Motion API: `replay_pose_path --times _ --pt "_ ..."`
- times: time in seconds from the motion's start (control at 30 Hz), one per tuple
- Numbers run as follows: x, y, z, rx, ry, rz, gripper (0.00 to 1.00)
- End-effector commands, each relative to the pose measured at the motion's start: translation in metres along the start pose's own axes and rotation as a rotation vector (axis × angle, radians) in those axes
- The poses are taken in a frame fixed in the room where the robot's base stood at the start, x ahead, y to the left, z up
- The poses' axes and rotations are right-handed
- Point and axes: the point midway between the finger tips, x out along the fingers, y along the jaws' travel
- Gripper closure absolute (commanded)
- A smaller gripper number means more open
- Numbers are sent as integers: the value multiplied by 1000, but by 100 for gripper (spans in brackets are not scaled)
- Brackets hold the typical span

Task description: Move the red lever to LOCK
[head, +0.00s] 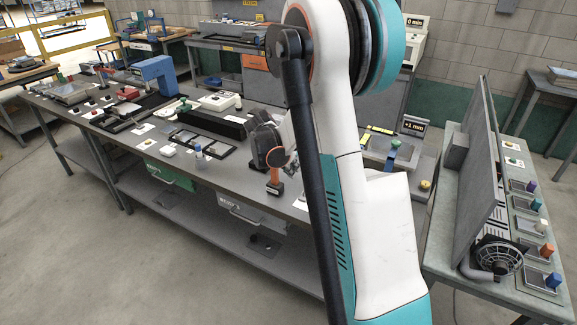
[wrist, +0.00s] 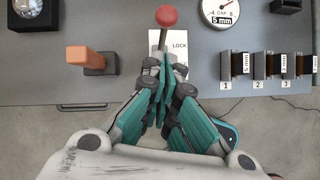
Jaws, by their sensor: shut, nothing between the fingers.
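In the wrist view, the red lever (wrist: 166,16) has a round red knob on a thin metal stem, at the top centre. The stem runs down from the knob toward my fingertips. A white label plate (wrist: 181,46) reading LOCK lies just right of the stem; its lower part is covered by my fingers. My gripper (wrist: 158,63) is shut and empty, its teal fingers together just below the knob in the picture. I cannot tell whether the fingertips touch the stem. In the head view I cannot make out the lever, and my arm covers much of the bench there.
In the wrist view, an orange handle (wrist: 90,58) stands to the left on the bench (wrist: 40,75). A dial gauge (wrist: 220,12) marked 5 mm is at upper right, with a numbered row of dark blocks (wrist: 268,65) below it. The bench's front edge runs below these.

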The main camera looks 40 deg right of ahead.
Motion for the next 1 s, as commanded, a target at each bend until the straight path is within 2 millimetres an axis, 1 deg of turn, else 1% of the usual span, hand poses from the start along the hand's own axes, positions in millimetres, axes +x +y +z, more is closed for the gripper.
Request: replay_pose_path --times 0.03,0.1,0.17,0.2,0.33,0.5,0.87,1.0 --pt "12 0 -1 1 0 -1 100" --pt "26 0 -1 1 0 0 100" --pt "36 0 1 1 0 0 100" --pt "41 0 5 2 0 0 100" --pt "54 0 13 0 0 -1 100" --pt "62 0 18 0 1 0 100" --pt "64 0 19 -1 1 0 100" --pt "73 2 27 1 1 0 100"
